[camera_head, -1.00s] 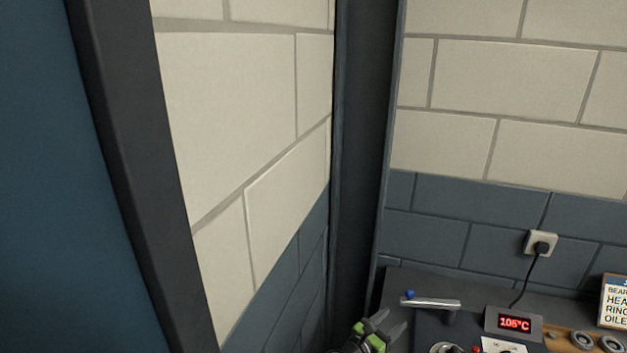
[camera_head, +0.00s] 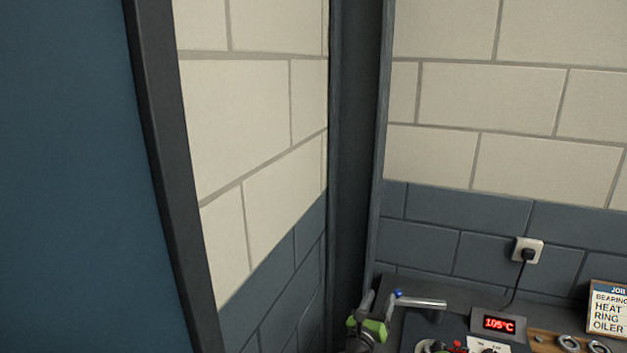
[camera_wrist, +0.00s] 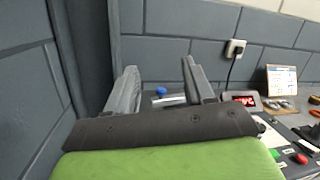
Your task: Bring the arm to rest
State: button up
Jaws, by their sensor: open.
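My gripper (camera_head: 378,304) shows at the bottom of the head view, with green pads and grey fingers, in front of the left end of the workbench. In the wrist view my gripper (camera_wrist: 157,80) has its two grey fingers apart with nothing held between them. Beyond the fingers, a metal bar with a blue knob (camera_wrist: 161,91) lies farther off on the bench. In the head view the blue knob (camera_head: 398,293) and the metal bar (camera_head: 425,303) are just right of the fingers. The rest of my arm is mostly out of view.
The bench carries a red 105°C display (camera_head: 498,323), several bearing rings on wood (camera_head: 568,342) and a job card (camera_head: 607,308). A wall socket (camera_head: 528,250) with a plugged cable is above. Block walls meet at a dark corner post (camera_head: 353,150) behind the gripper.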

jog(key=w+a+r+n+t+y+b, duration=0.15)
jog(key=a+r+n+t+y, duration=0.25)
jog(key=a+r+n+y, duration=0.8)
jog(key=s+a+r+n+g+y, duration=0.55)
jog(key=s+a+n+y, duration=0.2)
jog(key=n, duration=0.95)
jog(key=s+d+f+n+g+h+b, duration=0.1)
jog(key=s+d, duration=0.4)
jog(key=s, duration=0.8)
jog(key=s+d+f+n+g+h+b, duration=0.1)
jog(key=s+d+f+n+g+h, duration=0.2)
jog(key=s, duration=1)
jog(key=s+d+f+n+g+h+b, duration=0.2)
jog(key=s+d+n+g+h, duration=0.3)
jog(key=s+d, duration=0.4)
jog(key=s+n+g, duration=0.1)
jog(key=s, duration=0.3)
jog(key=shift+s+f, duration=0.25)
jog(key=shift+f, duration=0.1)
jog(key=shift+h, duration=0.25)
jog(key=shift+c, duration=0.5)
